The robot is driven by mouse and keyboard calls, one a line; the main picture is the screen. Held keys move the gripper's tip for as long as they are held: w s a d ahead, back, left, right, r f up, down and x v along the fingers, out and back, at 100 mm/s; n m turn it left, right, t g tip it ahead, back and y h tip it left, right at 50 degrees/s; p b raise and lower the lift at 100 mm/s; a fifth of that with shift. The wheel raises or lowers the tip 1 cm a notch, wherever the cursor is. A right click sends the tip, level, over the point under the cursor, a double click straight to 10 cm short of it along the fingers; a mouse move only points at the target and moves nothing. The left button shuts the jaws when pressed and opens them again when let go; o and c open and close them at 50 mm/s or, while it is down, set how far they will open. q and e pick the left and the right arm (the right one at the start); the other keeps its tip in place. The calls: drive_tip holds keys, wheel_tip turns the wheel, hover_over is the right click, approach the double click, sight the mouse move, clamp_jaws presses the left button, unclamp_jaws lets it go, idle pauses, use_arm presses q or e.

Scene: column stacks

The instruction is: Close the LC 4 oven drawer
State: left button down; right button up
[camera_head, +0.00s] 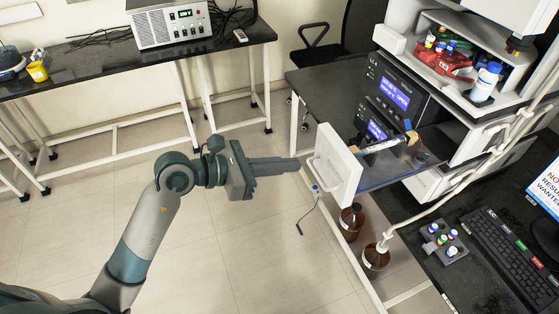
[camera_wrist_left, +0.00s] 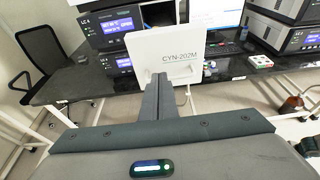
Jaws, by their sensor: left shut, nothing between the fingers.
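The LC 4 oven drawer is pulled out of the dark LC 4 unit (camera_head: 405,88). Its white front panel (camera_head: 343,160) with a handle faces my left arm, and a column (camera_head: 385,145) lies on the drawer behind it. My left gripper (camera_head: 298,165) is shut and empty, its fingertips pointing at the panel and very close to it. I cannot tell whether they touch. In the left wrist view the shut fingers (camera_wrist_left: 160,80) reach toward the lower middle of the panel marked CYN-202M (camera_wrist_left: 165,50). My right gripper is not in view.
Brown bottles (camera_head: 375,256) stand below the drawer, with tubing running to one. A vial rack (camera_head: 442,240) and keyboard (camera_head: 505,248) lie on the bench at right. A black chair (camera_head: 322,48) stands behind. The floor around my left arm is clear.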

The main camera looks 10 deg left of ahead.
sight(325, 162)
use_arm(q)
drive_tip(key=p+x, duration=0.2)
drive_tip(key=x, duration=0.3)
drive_tip(key=shift+w+r, duration=0.1)
drive_tip(key=shift+r, duration=0.05)
drive_tip(key=shift+x, duration=0.95)
